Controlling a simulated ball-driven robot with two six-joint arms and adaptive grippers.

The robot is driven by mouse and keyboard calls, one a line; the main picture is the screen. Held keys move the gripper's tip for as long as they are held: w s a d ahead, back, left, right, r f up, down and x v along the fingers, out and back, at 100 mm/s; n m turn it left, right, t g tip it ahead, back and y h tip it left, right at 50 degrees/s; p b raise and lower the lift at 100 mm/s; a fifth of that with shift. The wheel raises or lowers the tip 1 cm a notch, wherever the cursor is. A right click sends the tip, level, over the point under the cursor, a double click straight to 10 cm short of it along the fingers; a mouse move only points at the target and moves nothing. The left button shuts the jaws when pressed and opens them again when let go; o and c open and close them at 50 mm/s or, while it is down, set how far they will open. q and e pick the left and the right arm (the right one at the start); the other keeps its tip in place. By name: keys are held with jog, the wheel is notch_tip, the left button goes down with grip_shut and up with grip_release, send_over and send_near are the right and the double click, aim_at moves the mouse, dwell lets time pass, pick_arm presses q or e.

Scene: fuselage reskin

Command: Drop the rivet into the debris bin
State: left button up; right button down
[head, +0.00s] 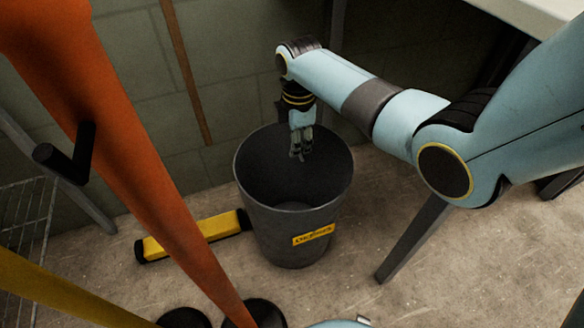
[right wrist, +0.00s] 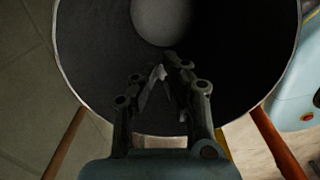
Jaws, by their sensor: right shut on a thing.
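The debris bin (head: 262,208) is a dark grey, round, open-topped bin with a yellow label, standing upright on the floor. My right gripper (head: 300,152) points down over the bin's mouth, with its fingertips inside the rim outline. In the right wrist view, the gripper (right wrist: 164,72) is shut on a small, pale grey thing, taken as the rivet (right wrist: 158,73). Most of the rivet is hidden by the fingers. The bin's dark inside (right wrist: 95,55) and paler round bottom show beyond the fingertips. My left gripper is not in view.
An orange post (head: 130,170) slants across the left front. A yellow bar with black ends (head: 200,232) lies on the floor left of the bin. A wire rack (head: 22,215) stands at far left. A grey leg (head: 415,238) stands right of the bin. A wall is behind.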

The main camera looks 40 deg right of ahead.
jog(key=c, duration=1.4)
grip_release()
jog(key=shift+r, duration=0.1)
notch_tip(320, 180, up, 12)
jog(key=shift+f, duration=0.1)
